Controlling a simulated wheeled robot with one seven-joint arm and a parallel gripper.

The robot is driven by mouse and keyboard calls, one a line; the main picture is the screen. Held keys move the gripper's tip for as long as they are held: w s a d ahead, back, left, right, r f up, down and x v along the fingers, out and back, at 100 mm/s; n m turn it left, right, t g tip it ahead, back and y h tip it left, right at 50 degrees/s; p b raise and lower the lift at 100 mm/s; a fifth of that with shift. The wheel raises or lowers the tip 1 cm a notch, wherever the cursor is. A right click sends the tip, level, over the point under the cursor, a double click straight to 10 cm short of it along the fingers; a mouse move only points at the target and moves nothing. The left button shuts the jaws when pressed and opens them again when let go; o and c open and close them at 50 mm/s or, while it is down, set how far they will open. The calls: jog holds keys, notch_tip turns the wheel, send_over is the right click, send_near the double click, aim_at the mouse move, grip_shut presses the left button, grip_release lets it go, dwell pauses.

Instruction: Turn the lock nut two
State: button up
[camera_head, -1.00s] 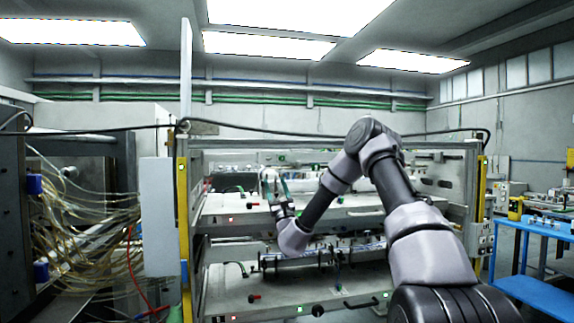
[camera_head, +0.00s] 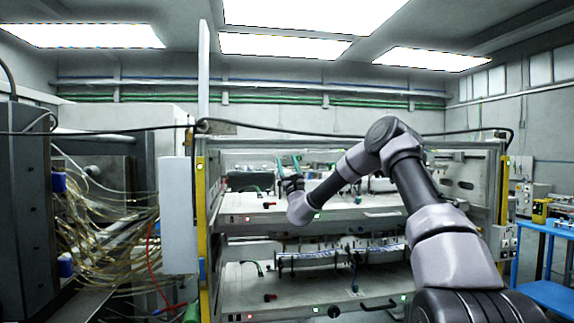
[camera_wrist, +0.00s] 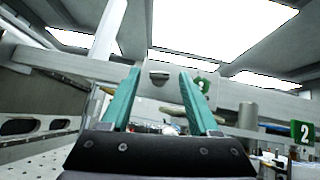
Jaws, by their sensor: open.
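My gripper (camera_head: 288,164) is open and empty, its teal fingers pointing upward above the upper shelf of the label magazine (camera_head: 350,203). In the wrist view my gripper (camera_wrist: 158,78) shows its two fingers wide apart with nothing held between them. A green sign with a white 2 (camera_wrist: 304,132) stands at the right of the wrist view. Another green sign (camera_wrist: 202,84) shows behind the right fingertip, partly covered. A grey cylinder (camera_wrist: 248,114) stands left of the 2 sign. I cannot clearly make out lock nut two in either view.
A yellow post (camera_head: 202,210) and a white panel (camera_head: 178,215) edge the magazine's left side. Bundled hoses (camera_head: 100,225) hang farther left. A blue table (camera_head: 545,295) stands at the right. A crossbar (camera_wrist: 75,65) runs behind my fingers.

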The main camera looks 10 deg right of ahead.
grip_shut()
jog(key=shift+a+f+m+h, duration=0.1)
jog(key=shift+m+h, duration=0.6)
jog(key=m+h, duration=0.4)
jog(key=shift+a, duration=0.2)
jog(key=shift+a+m+g+h, duration=0.1)
jog(key=shift+m+g+h, duration=0.55)
jog(key=shift+m+h, duration=1.05)
jog(key=shift+a+m+g+h, duration=0.1)
jog(key=shift+m+g+h, duration=0.5)
jog(key=shift+m+h, duration=1.1)
jog(key=shift+a+m+g+h, duration=0.1)
jog(key=shift+m+g+h, duration=0.8)
jog(key=shift+m, duration=1.3)
jog(key=shift+h, duration=0.4)
grip_release()
